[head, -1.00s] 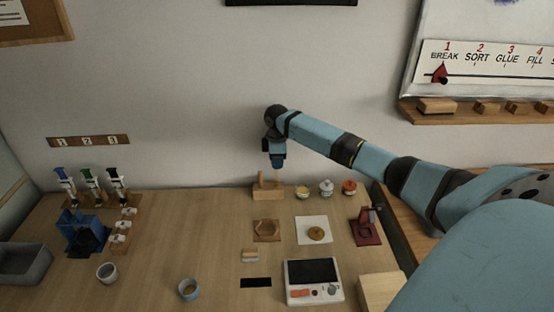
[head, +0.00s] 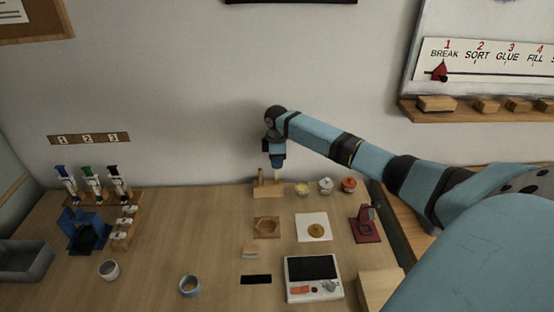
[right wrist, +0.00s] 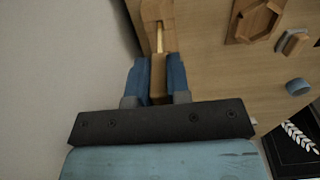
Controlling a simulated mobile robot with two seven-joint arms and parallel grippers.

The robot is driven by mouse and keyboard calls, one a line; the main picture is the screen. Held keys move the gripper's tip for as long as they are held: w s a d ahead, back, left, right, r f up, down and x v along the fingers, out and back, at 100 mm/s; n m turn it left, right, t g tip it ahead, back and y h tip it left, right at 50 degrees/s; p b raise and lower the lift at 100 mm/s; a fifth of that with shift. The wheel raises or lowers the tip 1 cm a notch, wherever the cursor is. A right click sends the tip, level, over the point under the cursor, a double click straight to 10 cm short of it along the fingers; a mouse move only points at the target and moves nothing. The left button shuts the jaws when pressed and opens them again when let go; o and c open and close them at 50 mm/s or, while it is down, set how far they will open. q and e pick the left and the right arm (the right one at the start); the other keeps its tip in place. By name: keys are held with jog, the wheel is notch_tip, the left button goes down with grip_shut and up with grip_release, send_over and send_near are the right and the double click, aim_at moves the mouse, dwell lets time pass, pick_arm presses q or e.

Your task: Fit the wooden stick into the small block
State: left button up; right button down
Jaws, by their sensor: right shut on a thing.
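The small wooden block (head: 268,190) stands at the back of the table, with a short upright part at its left. It also shows at the top of the right wrist view (right wrist: 157,12). My right gripper (head: 277,165) is just above the block, pointing down. Its blue fingers (right wrist: 159,75) are shut on the wooden stick (right wrist: 158,82). A thin, pale length of the stick (head: 277,175) shows between the fingers and the block. I cannot tell whether its end sits in the block or only lines up over it. My left gripper is not in view.
Several small jars (head: 326,185) stand right of the block. In front are a hexagonal wooden tray (head: 267,227), a white sheet (head: 303,233), a red stand (head: 364,227) and a scale (head: 315,293). A pipette rack (head: 88,200) is at left.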

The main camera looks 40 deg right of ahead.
jog(key=shift+f, duration=1.85)
dwell(0.6)
jog(key=shift+f, duration=0.2)
dwell(0.8)
jog(key=c, duration=1)
grip_release()
jog(key=shift+r+p, duration=2.55)
jog(key=shift+p, duration=0.25)
